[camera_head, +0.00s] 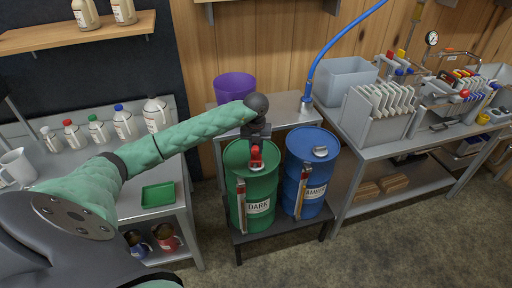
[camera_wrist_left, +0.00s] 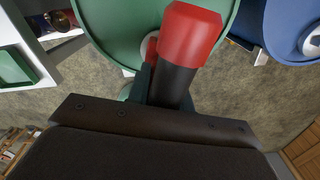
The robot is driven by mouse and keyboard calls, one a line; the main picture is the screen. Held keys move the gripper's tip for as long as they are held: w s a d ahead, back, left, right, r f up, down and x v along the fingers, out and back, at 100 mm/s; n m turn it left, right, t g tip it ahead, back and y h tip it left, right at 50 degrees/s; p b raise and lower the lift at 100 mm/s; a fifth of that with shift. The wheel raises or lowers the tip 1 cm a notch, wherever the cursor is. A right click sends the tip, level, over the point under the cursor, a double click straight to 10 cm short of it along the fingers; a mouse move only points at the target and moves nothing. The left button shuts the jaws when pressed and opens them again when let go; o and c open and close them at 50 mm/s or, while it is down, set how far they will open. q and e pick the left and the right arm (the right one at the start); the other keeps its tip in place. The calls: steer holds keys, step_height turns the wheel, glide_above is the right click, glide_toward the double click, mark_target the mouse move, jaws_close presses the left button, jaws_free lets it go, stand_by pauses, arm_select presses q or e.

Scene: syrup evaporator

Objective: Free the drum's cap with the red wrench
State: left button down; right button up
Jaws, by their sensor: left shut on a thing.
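My left gripper (camera_head: 257,145) is above the top of the green drum (camera_head: 262,187), which is labelled DARK. It is shut on the red wrench (camera_head: 256,160); in the left wrist view the wrench (camera_wrist_left: 188,50) shows a red end and a black part. A pale round piece (camera_wrist_left: 150,46), perhaps the green drum's cap, lies partly behind the wrench; I cannot tell whether they touch. The blue drum (camera_head: 308,180) stands to the right with a pale cap (camera_head: 320,152) on its top. My right gripper is in neither view.
Both drums stand on a low dark stand (camera_head: 283,227). A purple bucket (camera_head: 235,87) and a blue hose (camera_head: 334,46) are on the bench behind. A bench with bottles and a green tray (camera_head: 158,194) is at left; a rack of plates (camera_head: 380,112) is at right.

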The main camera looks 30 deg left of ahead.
arm_select(q)
steer(key=n, duration=0.3)
stand_by(0.4)
steer(key=n+p, duration=0.1)
steer(key=n, duration=0.2)
steer(key=shift+r+n+p, duration=0.1)
steer(key=shift+n+p, duration=0.2)
steer(key=shift+n, duration=1.2)
steer(key=shift+p, duration=0.3)
steer(key=shift+r+p, duration=1.2)
steer(key=shift+r, duration=1.75)
